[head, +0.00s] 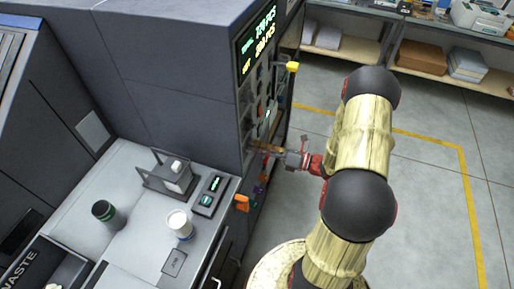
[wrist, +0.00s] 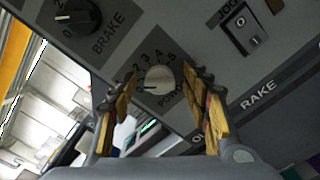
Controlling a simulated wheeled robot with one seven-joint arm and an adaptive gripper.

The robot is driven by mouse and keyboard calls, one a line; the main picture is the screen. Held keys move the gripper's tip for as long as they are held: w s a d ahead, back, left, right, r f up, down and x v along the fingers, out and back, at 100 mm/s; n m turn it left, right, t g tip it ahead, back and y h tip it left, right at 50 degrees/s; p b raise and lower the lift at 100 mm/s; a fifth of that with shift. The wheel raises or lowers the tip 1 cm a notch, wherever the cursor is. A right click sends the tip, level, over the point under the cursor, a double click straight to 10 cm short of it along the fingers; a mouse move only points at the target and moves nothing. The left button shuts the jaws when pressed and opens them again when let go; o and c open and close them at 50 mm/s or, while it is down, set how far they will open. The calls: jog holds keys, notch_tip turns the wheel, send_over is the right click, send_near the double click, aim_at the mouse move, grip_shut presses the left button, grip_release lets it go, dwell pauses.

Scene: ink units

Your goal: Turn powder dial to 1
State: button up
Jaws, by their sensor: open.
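The powder dial (wrist: 159,81) is a pale round knob on the grey control panel in the wrist view, ringed by numbers up to 5. Its partly covered label begins "PO". A short dark mark on its lower left seems to point near 0. My gripper (wrist: 157,90) is open, its yellow-padded fingers on either side of the dial. I cannot tell whether the fingers touch it. In the head view my gripper (head: 270,152) is at the machine's panel side, seen edge-on, and the dial cannot be made out there.
A black brake dial (wrist: 75,15) is up left and a rocker switch (wrist: 243,32) up right on the panel. In the head view, an orange part (head: 242,203) juts out below my gripper. A white jar (head: 179,224) stands on the counter (head: 140,175). Open floor lies right.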

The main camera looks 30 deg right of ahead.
jog(key=v, duration=1.2)
dwell(0.6)
